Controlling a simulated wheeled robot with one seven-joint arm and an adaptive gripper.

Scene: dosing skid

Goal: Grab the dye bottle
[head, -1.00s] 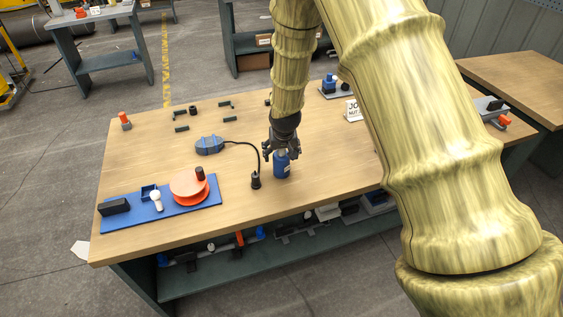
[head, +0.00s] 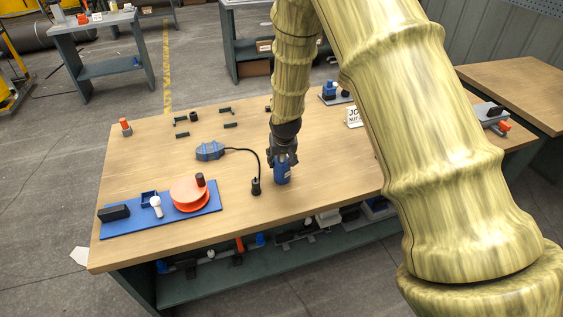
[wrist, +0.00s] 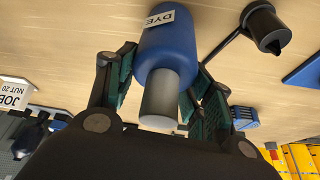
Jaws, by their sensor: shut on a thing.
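The dye bottle (head: 282,174) is blue and stands on the wooden table below my arm. In the wrist view the bottle (wrist: 167,45) shows a white label reading DYE and a grey cap facing the camera. My gripper (head: 283,157) is at the bottle's upper part, one finger on each side. In the wrist view the green finger pads of my gripper (wrist: 160,85) press on both sides of the bottle near its shoulder. My gripper is shut on it. Whether the bottle's base still touches the table is hard to tell.
A blue board (head: 205,204) with an orange disc lies at front left. A JOB sign (head: 353,116) stands at back right. The table right of the bottle is clear.

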